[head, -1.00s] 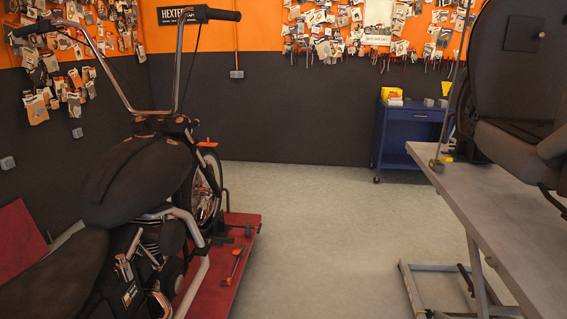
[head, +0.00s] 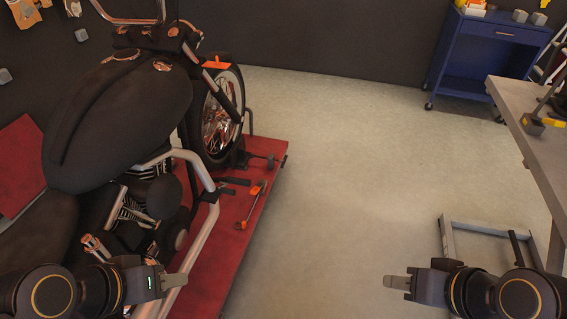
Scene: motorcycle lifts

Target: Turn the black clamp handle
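A black clamp (head: 243,158) stands on the red lift platform beside the front wheel of the motorcycle. A black handle (head: 265,158) reaches out from it toward the platform's right edge. My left gripper (head: 173,282) is at the bottom left, in front of the motorcycle's lower frame and well short of the clamp. My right gripper (head: 396,282) is at the bottom right over bare floor, far from the clamp. Both grippers are seen side-on, and the gap between their fingers does not show. Nothing is seen held in either.
The motorcycle (head: 115,110) fills the left side on the red platform (head: 235,262). An orange-and-black tool (head: 250,205) lies near the clamp. The middle floor is clear.

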